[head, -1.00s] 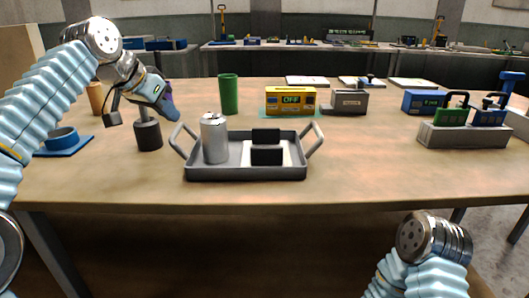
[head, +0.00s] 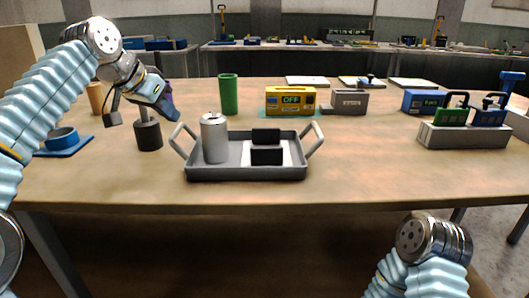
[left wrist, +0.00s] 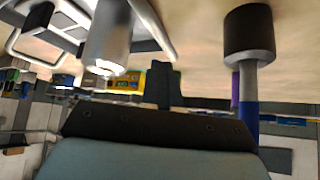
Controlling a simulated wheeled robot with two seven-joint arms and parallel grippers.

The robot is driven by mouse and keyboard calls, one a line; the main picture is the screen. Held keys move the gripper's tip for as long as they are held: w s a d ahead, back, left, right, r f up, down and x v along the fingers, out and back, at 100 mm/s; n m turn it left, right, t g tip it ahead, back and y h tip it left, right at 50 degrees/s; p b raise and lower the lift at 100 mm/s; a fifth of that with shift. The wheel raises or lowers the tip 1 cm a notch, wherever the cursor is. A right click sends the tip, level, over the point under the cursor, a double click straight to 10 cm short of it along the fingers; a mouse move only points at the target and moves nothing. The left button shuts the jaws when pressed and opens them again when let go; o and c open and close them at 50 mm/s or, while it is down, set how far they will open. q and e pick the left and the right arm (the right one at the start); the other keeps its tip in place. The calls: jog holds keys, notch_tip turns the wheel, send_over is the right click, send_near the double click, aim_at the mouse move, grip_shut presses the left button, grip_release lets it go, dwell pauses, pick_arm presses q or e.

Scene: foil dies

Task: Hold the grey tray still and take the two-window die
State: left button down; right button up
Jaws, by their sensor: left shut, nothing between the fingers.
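A grey tray (head: 245,173) with two raised handles stands mid-table in the head view. It holds a silver can (head: 214,140) and black blocks (head: 266,156) on a white sheet. At the right, a grey holder (head: 465,138) carries a green die (head: 452,115) and a blue die (head: 489,116), both with dark handles. Their windows are too small to count. My left gripper (head: 174,116) is shut and empty, above and behind the tray's left handle, apart from it. In the left wrist view its fingertips (left wrist: 165,75) show near the can (left wrist: 108,45). My right gripper is out of view.
A dark stamp-like tool (head: 148,134) stands left of the tray, close to my left gripper. Behind are a green cylinder (head: 228,94), a yellow box reading OFF (head: 291,101) and a grey device (head: 349,101). The table is clear between the tray and the grey holder.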

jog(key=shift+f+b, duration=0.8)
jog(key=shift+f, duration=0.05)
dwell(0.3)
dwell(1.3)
